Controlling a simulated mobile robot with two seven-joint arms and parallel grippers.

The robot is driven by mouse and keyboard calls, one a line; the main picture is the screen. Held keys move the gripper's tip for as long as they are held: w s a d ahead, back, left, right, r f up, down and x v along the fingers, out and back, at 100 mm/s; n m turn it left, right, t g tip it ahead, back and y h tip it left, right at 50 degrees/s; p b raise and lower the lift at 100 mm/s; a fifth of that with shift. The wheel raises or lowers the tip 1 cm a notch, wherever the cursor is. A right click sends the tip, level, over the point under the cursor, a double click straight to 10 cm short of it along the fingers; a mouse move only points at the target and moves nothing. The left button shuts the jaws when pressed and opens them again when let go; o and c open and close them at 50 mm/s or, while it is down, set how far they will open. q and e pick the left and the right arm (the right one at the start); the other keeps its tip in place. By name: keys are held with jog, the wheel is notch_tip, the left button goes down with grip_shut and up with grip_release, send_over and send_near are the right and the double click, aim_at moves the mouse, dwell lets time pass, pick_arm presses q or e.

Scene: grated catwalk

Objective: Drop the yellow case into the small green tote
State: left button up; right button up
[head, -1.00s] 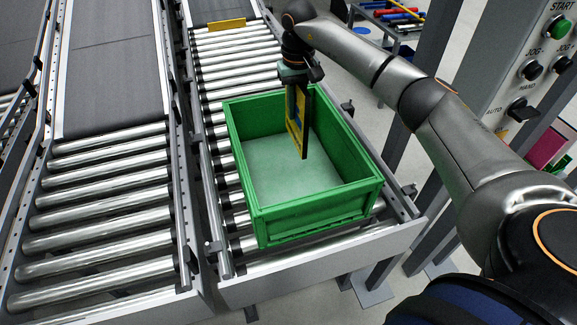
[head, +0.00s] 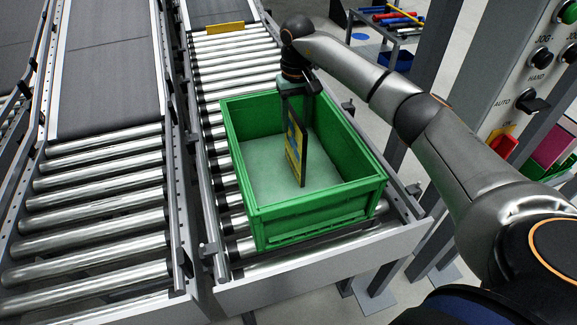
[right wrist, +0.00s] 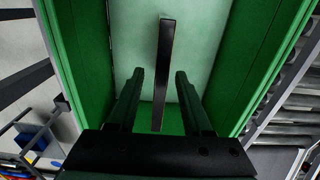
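The yellow case (head: 292,147), thin with dark edges, stands on its narrow side within the walls of the green tote (head: 318,222). It is below my right gripper (head: 298,100), whose fingers are spread above it. In the right wrist view, the case's dark edge (right wrist: 165,60) shows between and beyond the two separated fingers (right wrist: 159,74), with a gap on each side. I cannot tell whether the case touches the tote's pale floor. My left gripper is not in view.
The tote sits on a roller conveyor (head: 235,62) with side rails. A second roller lane (head: 95,210) runs to its left. A control panel (head: 520,80) on posts stands at right. A table (head: 390,22) with coloured items is behind.

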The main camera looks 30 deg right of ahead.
notch_tip(320, 180, up, 12)
jog(key=shift+r+b, duration=0.25)
jog(key=shift+b, duration=0.05)
dwell(0.4)
jog(key=shift+s, duration=0.1)
dwell(0.3)
